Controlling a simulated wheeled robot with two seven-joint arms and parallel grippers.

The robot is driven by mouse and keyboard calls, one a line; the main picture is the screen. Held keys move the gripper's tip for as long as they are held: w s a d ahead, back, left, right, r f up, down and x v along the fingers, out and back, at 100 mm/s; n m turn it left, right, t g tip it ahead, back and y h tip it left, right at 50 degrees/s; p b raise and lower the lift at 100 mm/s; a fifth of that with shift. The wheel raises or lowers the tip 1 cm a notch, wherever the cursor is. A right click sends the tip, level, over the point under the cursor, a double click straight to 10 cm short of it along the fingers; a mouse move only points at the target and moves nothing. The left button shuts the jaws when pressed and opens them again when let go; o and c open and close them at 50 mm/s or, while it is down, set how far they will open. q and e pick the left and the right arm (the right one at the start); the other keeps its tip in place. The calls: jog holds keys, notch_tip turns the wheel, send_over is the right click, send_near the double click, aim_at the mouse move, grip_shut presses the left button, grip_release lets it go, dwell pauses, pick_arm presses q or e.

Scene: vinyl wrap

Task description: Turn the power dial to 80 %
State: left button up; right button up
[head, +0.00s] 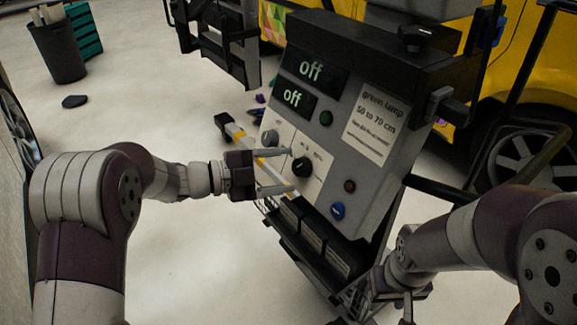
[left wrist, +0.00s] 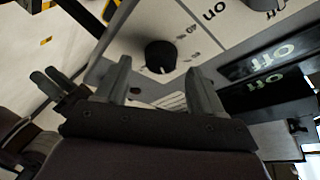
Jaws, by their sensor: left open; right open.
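The control panel (head: 340,110) is a tilted grey box on a cart. A black round dial (head: 301,167) sits on its pale lower plate, with small markings too blurred to read surely. In the left wrist view the dial (left wrist: 161,56) shows a white pointer mark. My left gripper (head: 291,170) is open, its fingers reaching toward the dial from the left. In the left wrist view the dial appears between the fingertips (left wrist: 159,68), with gaps on both sides. My right gripper (head: 400,300) is low at the right, below the panel, partly hidden.
Two displays (head: 310,70) read "off". A grey knob (head: 269,137), green button (head: 326,118), red button (head: 349,186) and blue button (head: 337,210) are nearby. A label (head: 361,125) mentions a green lamp, 50 to 70 cm. A yellow vehicle (head: 530,100) stands behind.

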pick_arm(q)
jog(key=p+v, duration=0.2)
jog(key=v, duration=0.8)
jog(key=shift+a, duration=0.25)
jog(key=shift+s, duration=0.1)
